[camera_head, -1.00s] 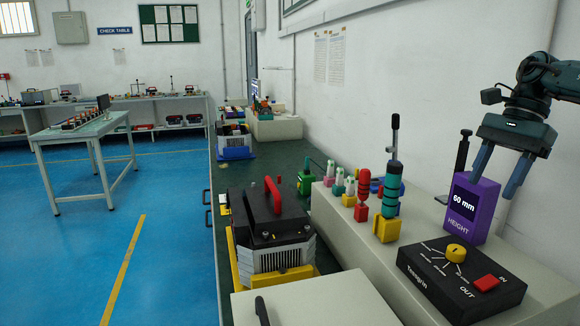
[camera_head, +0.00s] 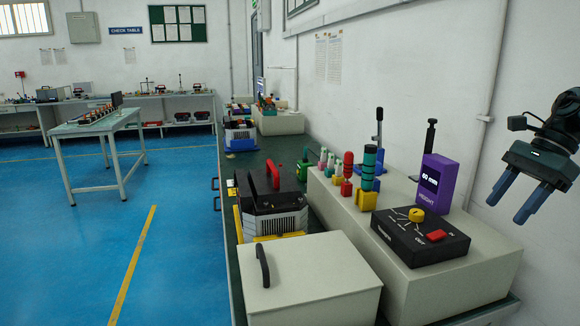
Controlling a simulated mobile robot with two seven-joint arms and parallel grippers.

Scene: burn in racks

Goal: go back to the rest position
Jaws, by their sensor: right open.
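My right gripper (camera_head: 514,205) is at the right edge of the head view, beside the white wall. Its two blue-grey fingers point down and left, spread apart with nothing between them. It is to the right of the purple height gauge (camera_head: 437,183), which reads 60 mm, and clear of it. The gauge stands upright on the beige raised block behind the black Tekniprin-like box (camera_head: 405,240) with a yellow knob and red button. My left gripper is not in view.
On the beige block (camera_head: 400,275) stand green, red and yellow plug-like tools (camera_head: 367,170). A black and silver device with a red handle (camera_head: 270,205) sits on the dark bench. A beige lidded box (camera_head: 310,265) is in front. Blue floor (camera_head: 90,250) is open at left.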

